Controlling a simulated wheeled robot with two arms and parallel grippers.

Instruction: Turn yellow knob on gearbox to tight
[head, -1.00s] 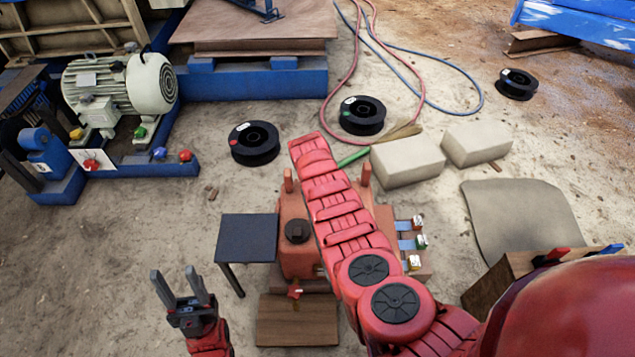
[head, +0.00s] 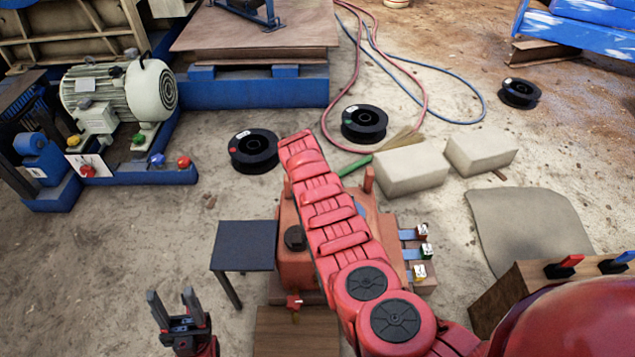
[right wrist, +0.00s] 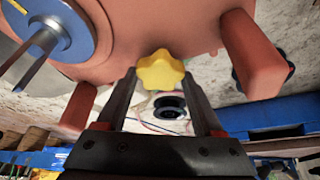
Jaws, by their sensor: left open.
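The orange gearbox (head: 294,271) stands on the ground at the centre of the head view, partly hidden by my right arm. Its yellow star-shaped knob (right wrist: 160,71) shows in the right wrist view, below the gearbox body, and is hidden in the head view. My right gripper (right wrist: 160,78) has its two fingers apart, with the knob between or just beyond the tips. I cannot tell whether they touch it. My right gripper is hidden in the head view. My left gripper (head: 173,298) is open and empty at the lower left, left of the gearbox.
A small dark table (head: 243,245) stands between my left gripper and the gearbox. Switches (head: 420,250) sit on the gearbox's right. Black spools (head: 254,151), pale blocks (head: 410,167) and hoses lie behind. A motor (head: 117,95) stands at left. Two orange posts flank the knob in the wrist view.

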